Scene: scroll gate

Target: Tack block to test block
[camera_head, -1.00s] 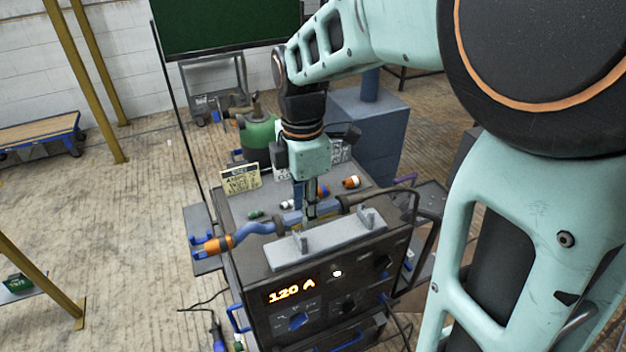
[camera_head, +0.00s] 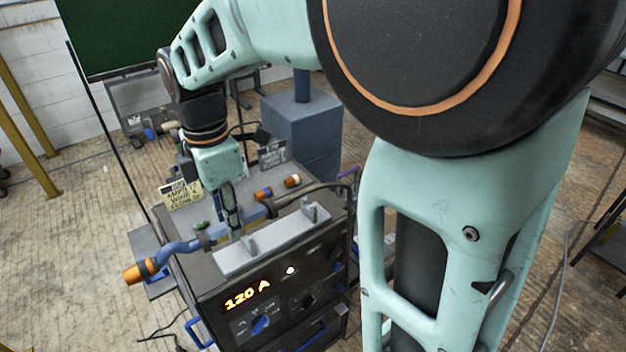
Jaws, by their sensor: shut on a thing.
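My gripper (camera_head: 234,224) is shut on the torch, around its handle, above the top of the welding machine (camera_head: 262,305). The torch has a blue bent neck (camera_head: 180,247) and an orange nozzle (camera_head: 137,272) that sticks out past the machine's left edge. Its dark cable (camera_head: 325,188) runs off to the right. A grey cradle (camera_head: 285,236) with two upright prongs lies on the machine in front of the torch. I cannot tell whether the torch touches it. I cannot make out the block or the test block.
The machine's display reads 120 A. Orange-and-white small parts (camera_head: 291,181) and two signs, one yellowish (camera_head: 181,193) and one dark (camera_head: 272,154), sit at its back. A blue-grey pedestal (camera_head: 303,135) stands behind. The floor at left (camera_head: 60,270) looks clear.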

